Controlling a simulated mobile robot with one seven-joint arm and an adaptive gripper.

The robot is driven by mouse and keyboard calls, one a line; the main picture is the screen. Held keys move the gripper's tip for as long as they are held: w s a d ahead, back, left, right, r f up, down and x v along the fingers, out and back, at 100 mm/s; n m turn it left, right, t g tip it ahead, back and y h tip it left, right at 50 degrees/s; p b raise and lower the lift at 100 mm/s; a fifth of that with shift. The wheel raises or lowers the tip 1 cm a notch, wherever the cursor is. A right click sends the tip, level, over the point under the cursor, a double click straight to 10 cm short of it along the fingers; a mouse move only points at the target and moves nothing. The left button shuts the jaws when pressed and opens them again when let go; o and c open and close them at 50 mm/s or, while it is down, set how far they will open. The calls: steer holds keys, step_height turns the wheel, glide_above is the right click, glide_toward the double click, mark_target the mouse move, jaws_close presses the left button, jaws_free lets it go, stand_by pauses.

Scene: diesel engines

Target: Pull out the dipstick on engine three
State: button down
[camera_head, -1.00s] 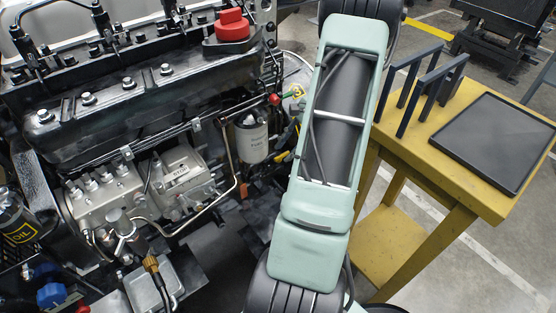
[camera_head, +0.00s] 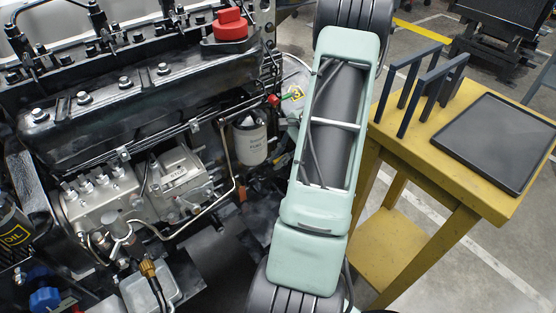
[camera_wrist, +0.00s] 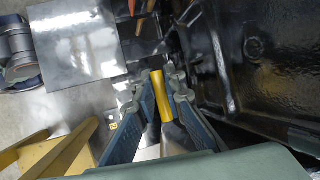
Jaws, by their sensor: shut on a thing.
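Engine three (camera_head: 110,110) is the large dark engine filling the left of the head view, with a small yellow tag reading 3 (camera_head: 294,95) on its right. In the wrist view, my gripper (camera_wrist: 165,88) is shut on a yellow handle (camera_wrist: 160,97), which appears to be the dipstick's. The handle lies lengthwise between the two fingers. A black part of the engine (camera_wrist: 255,60) is close by on the right. In the head view my arm hides the gripper and the dipstick, and I cannot tell how far the dipstick is out.
A yellow table (camera_head: 480,205) with a black tray (camera_head: 497,140) and a dark blue rack (camera_head: 425,85) stands at the right. A red cap (camera_head: 229,24) sits on the engine, and a white filter (camera_head: 250,140) is left of my arm.

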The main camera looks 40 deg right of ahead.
steer(key=shift+r, duration=0.1)
steer(key=s+r+p, duration=0.4)
steer(key=r+p, duration=0.1)
steer(key=r, duration=0.3)
steer(key=s+a+r+p, duration=0.1)
steer(key=s+r+p, duration=0.4)
steer(key=r, duration=0.2)
steer(key=shift+s+r, duration=0.15)
steer(key=shift+r, duration=0.25)
steer(key=c, duration=2)
jaws_free()
steer(key=v, duration=1.2)
